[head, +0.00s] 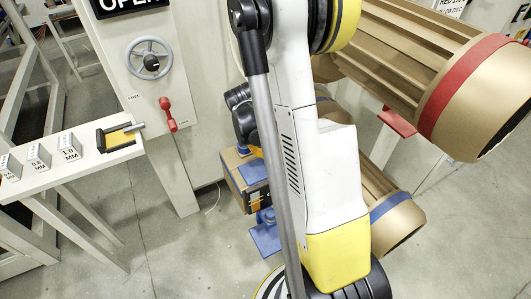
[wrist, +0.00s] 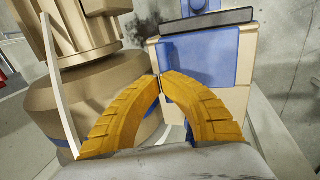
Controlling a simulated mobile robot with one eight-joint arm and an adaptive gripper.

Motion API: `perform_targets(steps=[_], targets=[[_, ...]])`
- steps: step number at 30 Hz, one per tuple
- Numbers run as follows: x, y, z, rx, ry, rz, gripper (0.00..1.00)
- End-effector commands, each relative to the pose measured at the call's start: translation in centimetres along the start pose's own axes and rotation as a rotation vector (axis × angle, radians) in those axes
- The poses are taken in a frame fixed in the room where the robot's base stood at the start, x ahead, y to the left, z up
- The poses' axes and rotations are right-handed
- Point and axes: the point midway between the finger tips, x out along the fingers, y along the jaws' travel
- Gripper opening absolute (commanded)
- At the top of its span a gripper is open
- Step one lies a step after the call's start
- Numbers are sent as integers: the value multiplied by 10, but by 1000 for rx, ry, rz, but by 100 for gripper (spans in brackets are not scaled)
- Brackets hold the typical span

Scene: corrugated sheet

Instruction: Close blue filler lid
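In the wrist view, a blue panel (wrist: 205,58), which looks like the blue filler lid, lies against the front of a beige box-shaped unit (wrist: 245,75). I cannot tell its hinge or how far it stands open. My gripper (wrist: 160,77) has two curved yellow fingers whose tips meet in front of the panel's left edge. Nothing shows between the tips. The fingers hide the lower part of the panel, and I cannot tell if they touch it.
A dark grey bar (wrist: 208,20) runs above the panel. A large beige round body (wrist: 90,95) stands close on the left. In the head view are a red lever (head: 168,114), a handwheel (head: 150,62), a shelf (head: 70,172) with gauge blocks, and large rolls (head: 450,85) at right.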

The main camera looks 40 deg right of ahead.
Motion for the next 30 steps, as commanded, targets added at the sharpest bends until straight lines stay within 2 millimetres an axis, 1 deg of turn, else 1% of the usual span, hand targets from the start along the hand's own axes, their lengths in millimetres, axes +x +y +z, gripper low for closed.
perform_targets(steps=[7,10,14,15,21,24,27,30], targets=[[-5,1,0,-1,1,1,0],[-16,3,-2,-2,1,1,0],[-43,8,-6,-4,1,1,0],[-53,10,-8,-4,2,1,0],[-100,16,-6,-3,1,1,0],[-118,17,-7,-3,1,1,0],[-131,19,-7,-4,1,1,0],[-138,20,-7,-3,1,1,0]])
